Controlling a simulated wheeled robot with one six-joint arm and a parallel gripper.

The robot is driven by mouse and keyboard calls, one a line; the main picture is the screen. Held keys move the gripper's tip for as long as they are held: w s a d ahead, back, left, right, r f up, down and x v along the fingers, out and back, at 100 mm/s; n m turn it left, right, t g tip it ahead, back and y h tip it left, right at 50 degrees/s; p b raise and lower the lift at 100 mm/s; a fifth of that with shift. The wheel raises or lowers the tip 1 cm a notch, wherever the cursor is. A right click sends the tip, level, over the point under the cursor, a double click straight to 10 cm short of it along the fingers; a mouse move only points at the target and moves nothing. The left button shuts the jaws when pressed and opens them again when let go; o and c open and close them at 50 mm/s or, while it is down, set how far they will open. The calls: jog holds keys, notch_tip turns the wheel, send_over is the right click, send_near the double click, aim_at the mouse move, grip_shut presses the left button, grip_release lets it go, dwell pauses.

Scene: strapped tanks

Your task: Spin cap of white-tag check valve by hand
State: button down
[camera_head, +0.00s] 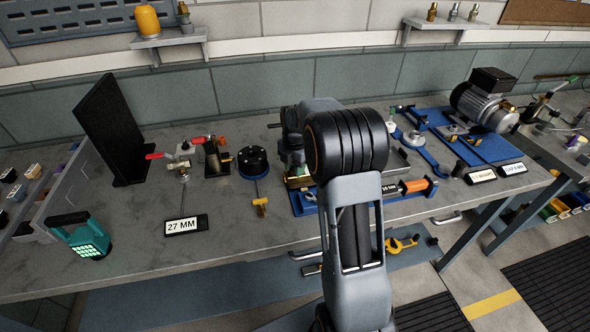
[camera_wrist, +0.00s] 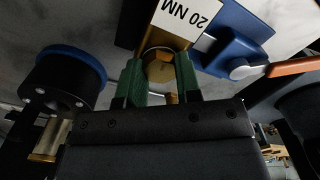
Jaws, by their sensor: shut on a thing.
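The brass cap (camera_wrist: 158,66) shows in the wrist view between the two green fingers of my gripper (camera_wrist: 159,75). The gripper is shut on it, one finger on each side. A white tag (camera_wrist: 184,18) reading "20 NM" upside down lies just beyond the cap, on a brass-coloured body. In the head view my arm hides most of this spot; only a bit of brass (camera_head: 298,182) shows below my wrist. The lower valve body is hidden.
A black round part (camera_wrist: 62,88) with a blue rim is close left of my gripper. A blue fixture (camera_wrist: 228,35) is at right. In the head view, a 27 MM sign (camera_head: 186,225), a teal lamp (camera_head: 82,236) and a motor (camera_head: 483,102) stand on the bench.

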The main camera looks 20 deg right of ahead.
jog(key=shift+n, duration=0.4)
jog(key=n, duration=0.4)
jog(key=shift+n, duration=0.4)
jog(key=c, duration=0.7)
grip_release()
jog(key=shift+r+p, duration=0.1)
jog(key=shift+p, duration=0.25)
jog(key=shift+r+p, duration=2.95)
jog(key=shift+r, duration=1)
